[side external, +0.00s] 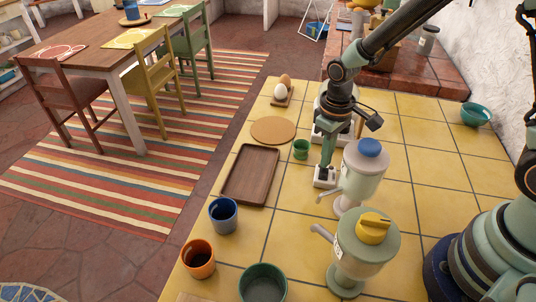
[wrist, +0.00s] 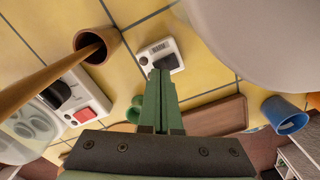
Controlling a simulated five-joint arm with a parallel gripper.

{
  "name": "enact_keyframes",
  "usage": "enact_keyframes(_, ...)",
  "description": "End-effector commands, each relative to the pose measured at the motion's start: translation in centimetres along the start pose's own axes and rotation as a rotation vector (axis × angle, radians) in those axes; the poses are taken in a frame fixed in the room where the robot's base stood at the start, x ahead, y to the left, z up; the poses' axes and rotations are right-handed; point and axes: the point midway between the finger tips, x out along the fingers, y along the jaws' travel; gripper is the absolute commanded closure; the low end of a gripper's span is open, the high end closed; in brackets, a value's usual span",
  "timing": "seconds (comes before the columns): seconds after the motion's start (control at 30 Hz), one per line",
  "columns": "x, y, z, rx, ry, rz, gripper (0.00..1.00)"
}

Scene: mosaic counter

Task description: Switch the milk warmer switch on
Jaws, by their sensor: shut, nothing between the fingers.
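A small white switch box (side external: 324,183) sits on the yellow tiled counter, just below my gripper (side external: 325,167) in the side view. In the wrist view the same white box (wrist: 178,60) has a dark panel on top, and my green fingers (wrist: 160,74) end at its near edge. The fingers are together and hold nothing. I cannot tell whether they touch the box or which way its switch is set. A second white unit (wrist: 98,98) with a red rocker and a black knob is at left in the wrist view.
A blue-topped dispenser (side external: 365,170) stands close right of my gripper, and a yellow-topped one (side external: 365,250) stands nearer. A green cup (side external: 301,149), a wooden tray (side external: 235,175), a blue cup (side external: 223,215) and an orange cup (side external: 198,259) are at left. Bare tiles lie between.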

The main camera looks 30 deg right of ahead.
Motion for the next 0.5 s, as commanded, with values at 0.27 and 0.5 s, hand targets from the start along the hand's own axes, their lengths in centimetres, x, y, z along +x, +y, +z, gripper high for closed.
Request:
enact_keyframes(0.27, 0.01, 0.00, 0.00, 0.000, 0.000, 0.000, 1.00)
enact_keyframes(0.5, 0.31, 0.00, 0.01, 0.000, -0.001, 0.000, 1.00)
